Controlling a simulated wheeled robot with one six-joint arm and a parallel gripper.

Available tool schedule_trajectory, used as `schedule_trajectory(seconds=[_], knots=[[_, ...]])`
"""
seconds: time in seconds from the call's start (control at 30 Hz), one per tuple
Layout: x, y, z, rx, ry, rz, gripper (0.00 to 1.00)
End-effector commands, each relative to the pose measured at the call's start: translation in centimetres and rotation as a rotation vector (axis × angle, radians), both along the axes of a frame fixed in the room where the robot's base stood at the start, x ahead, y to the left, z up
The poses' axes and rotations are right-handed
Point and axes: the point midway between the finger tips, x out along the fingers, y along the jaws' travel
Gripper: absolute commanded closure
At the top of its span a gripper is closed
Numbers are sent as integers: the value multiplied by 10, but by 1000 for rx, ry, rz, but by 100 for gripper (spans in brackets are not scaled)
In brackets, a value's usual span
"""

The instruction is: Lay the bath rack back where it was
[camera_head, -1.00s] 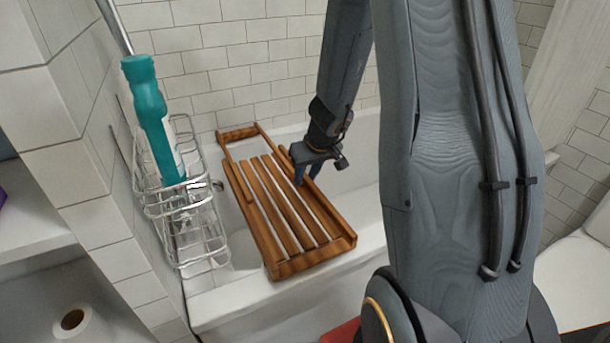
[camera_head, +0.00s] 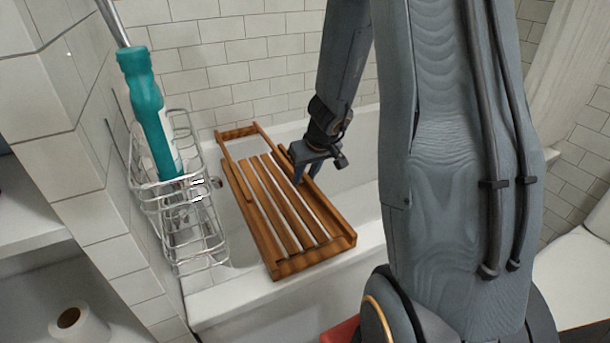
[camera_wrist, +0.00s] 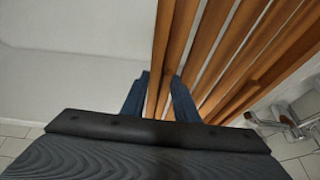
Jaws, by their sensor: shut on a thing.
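The bath rack (camera_head: 279,204) is a brown wooden frame with several long slats. In the head view it lies across the bathtub (camera_head: 228,301), its near end over the front rim and its far end by the back wall. I cannot tell whether it rests fully on both rims. My gripper (camera_head: 309,177) is at the rack's right side rail, around the middle of its length. In the wrist view the blue fingers (camera_wrist: 160,95) are shut on a rail of the rack (camera_wrist: 232,40), one finger on each side. The fingertips are partly hidden by the rail.
A wire basket (camera_head: 205,232) with a teal bottle (camera_head: 150,105) hangs close to the rack's left. A toilet paper roll (camera_head: 80,323) is at the lower left. Tiled walls bound the back and left. The tub right of the rack is partly hidden by my arm.

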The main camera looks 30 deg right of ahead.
Motion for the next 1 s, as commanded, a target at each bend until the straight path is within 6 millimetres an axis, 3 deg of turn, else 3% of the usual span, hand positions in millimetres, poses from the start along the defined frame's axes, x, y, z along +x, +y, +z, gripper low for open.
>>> schedule_trajectory(seconds=[0.93, 0.97, 1.0], knots=[[0, 0, -7, 0, 1, -1, 100], [0, 0, -7, 0, 1, -1, 71], [0, 0, -7, 0, 1, -1, 64]])
